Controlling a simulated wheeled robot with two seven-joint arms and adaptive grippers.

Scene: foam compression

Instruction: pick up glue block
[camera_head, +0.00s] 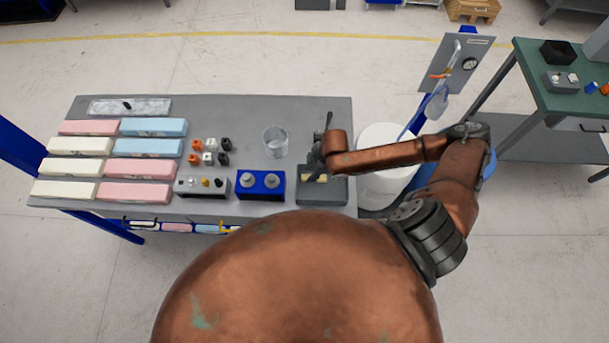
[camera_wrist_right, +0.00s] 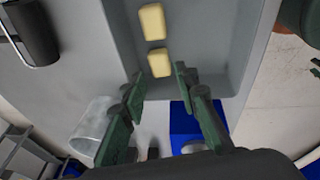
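Two pale yellow glue blocks lie in a grey tray in the right wrist view: the far one (camera_wrist_right: 152,22) and the near one (camera_wrist_right: 159,63). The grey tray (camera_wrist_right: 200,25) also shows at the table's right end in the head view (camera_head: 322,198), with a little yellow in it. My right gripper (camera_head: 316,160) is over this tray. In the right wrist view its fingers (camera_wrist_right: 160,74) are spread apart, with the near block seen between the fingertips. I cannot tell whether the fingertips are level with the block or above it. My left gripper is not in view.
Coloured foam bars (camera_head: 140,169) fill the table's left. A white bucket (camera_head: 380,182) stands right of the table.

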